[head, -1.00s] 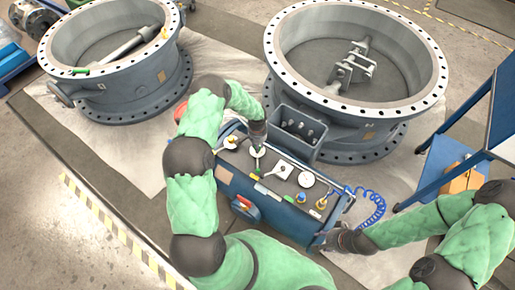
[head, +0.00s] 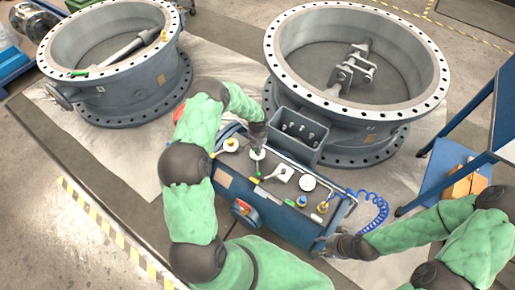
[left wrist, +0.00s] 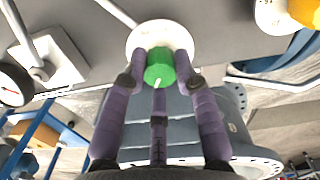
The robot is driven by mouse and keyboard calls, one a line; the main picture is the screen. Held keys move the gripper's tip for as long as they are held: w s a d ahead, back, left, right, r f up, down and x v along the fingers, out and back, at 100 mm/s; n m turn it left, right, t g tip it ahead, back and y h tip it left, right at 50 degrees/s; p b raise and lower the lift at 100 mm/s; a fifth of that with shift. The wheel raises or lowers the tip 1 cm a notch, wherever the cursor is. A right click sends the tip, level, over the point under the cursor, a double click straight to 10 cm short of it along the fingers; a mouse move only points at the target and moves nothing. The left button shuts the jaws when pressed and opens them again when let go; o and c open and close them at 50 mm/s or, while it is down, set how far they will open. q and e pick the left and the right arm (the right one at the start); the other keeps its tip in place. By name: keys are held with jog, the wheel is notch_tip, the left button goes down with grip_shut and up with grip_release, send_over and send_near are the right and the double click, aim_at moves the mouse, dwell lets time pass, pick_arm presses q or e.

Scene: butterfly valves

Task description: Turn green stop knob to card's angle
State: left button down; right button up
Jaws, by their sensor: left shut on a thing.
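The green knob (left wrist: 160,66) sits at the middle of a round white dial (left wrist: 150,36) in the left wrist view. A short white mark on its near side points down and slightly left. My left gripper (left wrist: 160,76) has purple fingers closed on both sides of the knob. In the head view the left gripper (head: 258,147) reaches down to the white dial (head: 257,154) on the blue box's top, and hides the knob. My right gripper (head: 334,244) is beside the box's right front corner; its fingers are too small to read. I cannot make out the card's angle.
A grey bin (head: 298,138) stands behind. Large valve rings (head: 360,118) fill the back. A blue coiled hose (head: 375,212) lies right.

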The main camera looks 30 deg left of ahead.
pick_arm(q)
jog(key=c, duration=0.9)
grip_release()
jog(key=shift+c, duration=0.2)
notch_tip(320, 180, up, 12)
